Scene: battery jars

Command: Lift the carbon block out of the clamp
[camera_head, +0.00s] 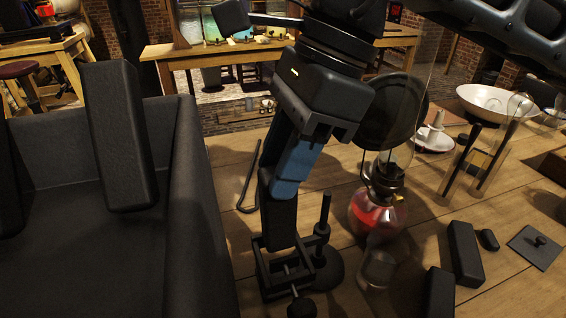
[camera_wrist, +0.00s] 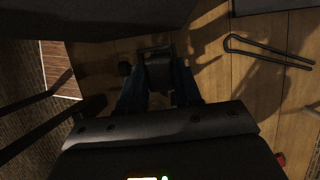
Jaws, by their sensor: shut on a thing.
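The carbon block (camera_head: 278,218) is a black upright bar, slightly tilted. My gripper (camera_head: 284,184), with blue fingers, is shut on its upper part from above. The block's lower end overlaps the top of the clamp (camera_head: 268,290), a black open frame with screws on the table. I cannot tell whether the block still touches it. In the wrist view, the dark block (camera_wrist: 158,75) sits between the blue fingers of my gripper (camera_wrist: 158,92), with part of the clamp dimly visible beyond.
A black-walled tank (camera_head: 195,200) stands close on the left, with a dark block (camera_head: 117,135) in it. A stand (camera_head: 325,225) and a lamp with red liquid (camera_head: 376,212) are close on the right. A bent rod (camera_head: 247,180) lies behind. Loose black blocks (camera_head: 465,252) lie at front right.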

